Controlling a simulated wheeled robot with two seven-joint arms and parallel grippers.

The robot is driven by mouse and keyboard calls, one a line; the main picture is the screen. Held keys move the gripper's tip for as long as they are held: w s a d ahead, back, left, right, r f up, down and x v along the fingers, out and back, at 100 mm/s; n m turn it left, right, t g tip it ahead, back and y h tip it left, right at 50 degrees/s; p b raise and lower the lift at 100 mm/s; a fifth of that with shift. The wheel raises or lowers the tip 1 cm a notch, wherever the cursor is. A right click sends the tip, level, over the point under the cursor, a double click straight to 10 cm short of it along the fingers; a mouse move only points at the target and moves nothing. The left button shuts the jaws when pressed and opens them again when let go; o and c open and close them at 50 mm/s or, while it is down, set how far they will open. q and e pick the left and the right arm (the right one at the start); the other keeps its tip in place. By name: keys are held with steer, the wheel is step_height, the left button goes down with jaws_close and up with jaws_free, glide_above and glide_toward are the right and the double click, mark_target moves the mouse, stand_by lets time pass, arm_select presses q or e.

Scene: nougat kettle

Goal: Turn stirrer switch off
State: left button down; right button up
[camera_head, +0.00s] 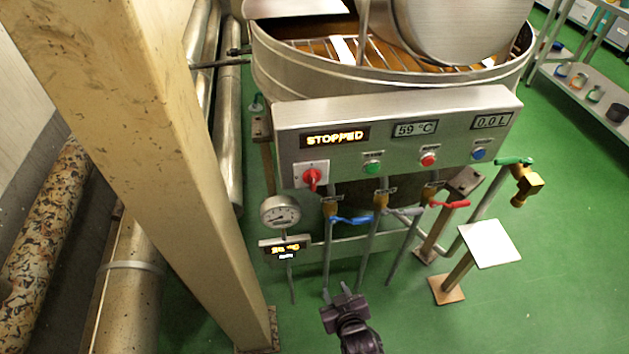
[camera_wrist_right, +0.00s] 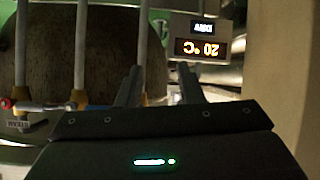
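The kettle's control panel (camera_head: 395,135) faces me, and its left display (camera_head: 335,136) reads "STOPPED". Below that display, at the panel's lower left, a red rotary switch (camera_head: 312,178) sits on a pale plate; its small lettering is unreadable. My right gripper (camera_head: 336,292) is low in front of the panel, well below the switch and apart from it. In the right wrist view, its two fingers (camera_wrist_right: 160,82) stand apart with nothing between them. The switch does not show in that view. My left gripper is not in view.
Green (camera_head: 373,169), red (camera_head: 428,159) and blue (camera_head: 479,154) buttons line the panel. Valves with blue (camera_head: 350,220) and red (camera_head: 450,204) handles hang below. A round gauge (camera_head: 280,211) stands left of them. A beige column (camera_head: 150,150) rises at left. Green floor (camera_head: 560,270) is clear at right.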

steer(key=w+a+r+m+t, duration=0.1)
steer(key=w+a+r+t, duration=0.1)
steer(key=r, duration=0.7)
steer(key=w+a+r+t, duration=0.2)
steer(key=w+r, duration=0.1)
steer(key=r, duration=0.5)
steer(key=m+t, duration=0.1)
steer(key=t, duration=0.1)
glide_toward(314, 181)
steer(key=shift+m, duration=0.3)
steer(key=w, duration=0.2)
steer(key=w+p, duration=0.1)
steer(key=w, duration=0.2)
steer(key=w+p, duration=0.1)
steer(key=w, duration=0.1)
steer(key=shift+w+a+f, duration=0.1)
steer(key=shift+w+a, duration=0.1)
steer(key=shift+a, duration=0.2)
steer(key=shift+w, duration=0.55)
jaws_close()
